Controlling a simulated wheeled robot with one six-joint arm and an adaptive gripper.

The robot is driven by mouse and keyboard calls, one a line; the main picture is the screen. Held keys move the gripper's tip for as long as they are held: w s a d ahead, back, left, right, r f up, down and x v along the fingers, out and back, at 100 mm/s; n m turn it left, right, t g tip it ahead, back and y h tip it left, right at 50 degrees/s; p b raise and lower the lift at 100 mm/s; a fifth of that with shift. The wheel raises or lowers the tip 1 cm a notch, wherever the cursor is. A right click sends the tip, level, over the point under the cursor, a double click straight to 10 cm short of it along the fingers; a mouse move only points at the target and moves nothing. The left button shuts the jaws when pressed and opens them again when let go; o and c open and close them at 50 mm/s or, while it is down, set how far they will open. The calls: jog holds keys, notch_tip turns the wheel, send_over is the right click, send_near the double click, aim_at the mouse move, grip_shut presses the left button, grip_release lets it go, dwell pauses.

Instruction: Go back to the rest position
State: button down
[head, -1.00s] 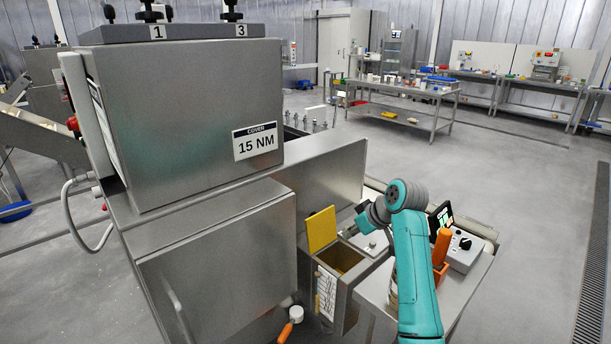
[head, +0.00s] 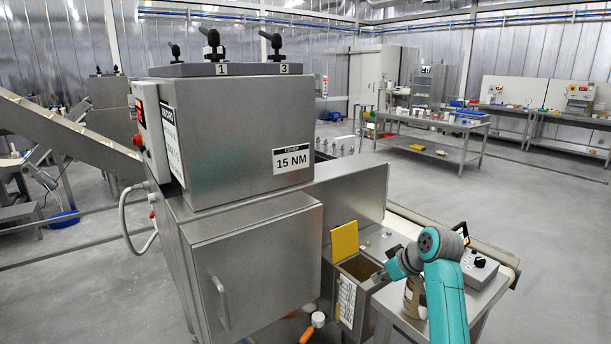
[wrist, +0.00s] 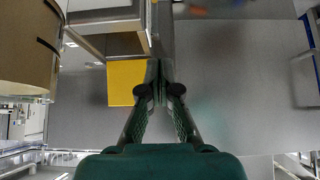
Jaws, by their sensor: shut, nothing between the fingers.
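My gripper (head: 380,279) is beside the open top of a metal bin (head: 347,304), at the end of my teal arm. In the wrist view my gripper (wrist: 160,72) has its two dark fingers together, with nothing between them. The bin's yellow lid (head: 344,241) stands open at its back. The yellow lid also shows in the wrist view (wrist: 124,84), just left of the fingertips. My arm hides part of the side table.
A brownish container (head: 411,296) stands close to my arm on the side table. A grey control box (head: 480,268) is right of my arm. The large steel machine (head: 240,130) fills the left. An orange-handled tool (head: 308,333) is at the lower edge. Open floor lies right.

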jog(key=s+f+m+t, duration=0.15)
jog(key=s+f, duration=0.35)
jog(key=f, duration=0.8)
jog(key=s+a+f+m+t+h, duration=0.1)
jog(key=s+f+m+h, duration=0.1)
jog(key=s+f, duration=0.8)
jog(key=s+a+f+m+t+h, duration=0.15)
jog(key=s+f, duration=0.45)
jog(key=s, duration=0.9)
jog(key=s+d+m+t, duration=0.1)
jog(key=s, duration=1)
jog(key=s+r+t, duration=0.1)
jog(key=s+r, duration=0.8)
jog(key=s, duration=0.3)
jog(key=s+r+m+t, duration=0.1)
jog(key=s+r+t, duration=0.1)
jog(key=s+r, duration=0.7)
jog(key=s+h, duration=0.1)
jog(key=s, duration=0.1)
jog(key=shift+s+r, duration=0.2)
jog(key=shift+s, duration=0.2)
